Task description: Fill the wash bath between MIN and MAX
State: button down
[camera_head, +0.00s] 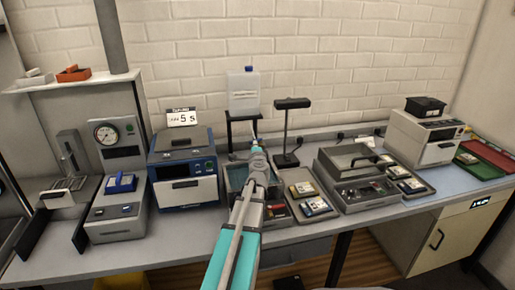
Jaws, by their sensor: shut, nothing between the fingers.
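A grey open-topped bath (232,180) sits on the bench in the middle, partly hidden by my arm. It looks like the wash bath. Its MIN and MAX marks and any liquid level cannot be read from here. Behind it a white translucent container (243,92) with a blue cap stands on a dark raised stand (231,121). My gripper (255,144) is shut and empty, over the back of the bath and just below the container. A small blue part shows by its tip; I cannot tell whether they touch.
A blue-and-white device (183,168) stands left of the bath, with a gauge unit (118,140) further left. Right of it are trays with cards (310,198), a black lamp (287,130) and a grey lidded box (357,180).

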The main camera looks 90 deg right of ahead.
jog(key=shift+w+d, duration=0.2)
jog(key=shift+w, duration=0.25)
jog(key=shift+a, duration=0.15)
